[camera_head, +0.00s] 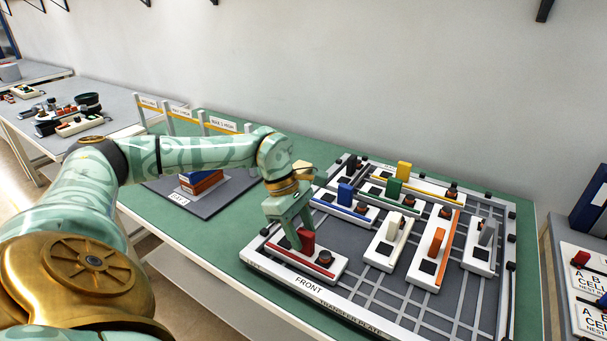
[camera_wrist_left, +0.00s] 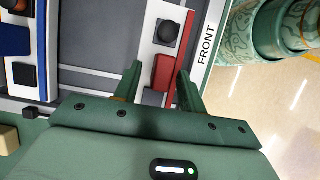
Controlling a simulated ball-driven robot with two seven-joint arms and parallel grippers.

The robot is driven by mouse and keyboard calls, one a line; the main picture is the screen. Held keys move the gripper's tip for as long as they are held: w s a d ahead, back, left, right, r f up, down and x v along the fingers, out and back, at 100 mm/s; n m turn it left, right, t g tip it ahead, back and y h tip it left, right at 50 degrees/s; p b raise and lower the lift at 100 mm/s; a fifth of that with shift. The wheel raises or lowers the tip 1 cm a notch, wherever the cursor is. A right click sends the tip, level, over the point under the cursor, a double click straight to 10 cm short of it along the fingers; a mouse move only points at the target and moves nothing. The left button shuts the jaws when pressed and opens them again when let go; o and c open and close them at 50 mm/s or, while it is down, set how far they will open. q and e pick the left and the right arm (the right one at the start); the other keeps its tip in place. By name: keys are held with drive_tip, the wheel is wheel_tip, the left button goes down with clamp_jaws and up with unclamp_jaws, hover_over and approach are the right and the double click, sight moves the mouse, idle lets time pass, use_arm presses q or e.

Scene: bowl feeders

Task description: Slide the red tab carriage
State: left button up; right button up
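The red tab (camera_head: 308,240) stands upright on a white carriage strip (camera_head: 325,272) with a red edge, at the front left corner of the transfer plate. A dark round knob (camera_head: 325,257) sits at the right of the tab. My left gripper (camera_head: 304,238) reaches down over the tab. In the left wrist view its two fingers (camera_wrist_left: 159,88) are apart, with the red tab (camera_wrist_left: 163,72) between them, close to the right finger. A gap shows between the tab and the left finger. Contact with the right finger cannot be told. My right gripper is in neither view.
Other strips with blue (camera_head: 345,194), white (camera_head: 393,226), green (camera_head: 393,189), orange (camera_head: 437,242), yellow (camera_head: 403,171) and grey (camera_head: 486,232) tabs stand close by on the plate. A dark tray (camera_head: 207,205) with stacked blocks lies left of my left gripper.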

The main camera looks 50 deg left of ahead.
use_arm(q)
drive_tip(key=shift+d, duration=0.1)
drive_tip(key=p+v, duration=0.4)
drive_tip(key=v, duration=1.2)
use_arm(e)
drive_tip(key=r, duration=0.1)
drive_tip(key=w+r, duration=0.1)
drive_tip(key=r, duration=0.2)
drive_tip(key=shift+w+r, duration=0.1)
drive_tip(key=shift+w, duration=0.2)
use_arm(q)
drive_tip(key=shift+s, duration=0.1)
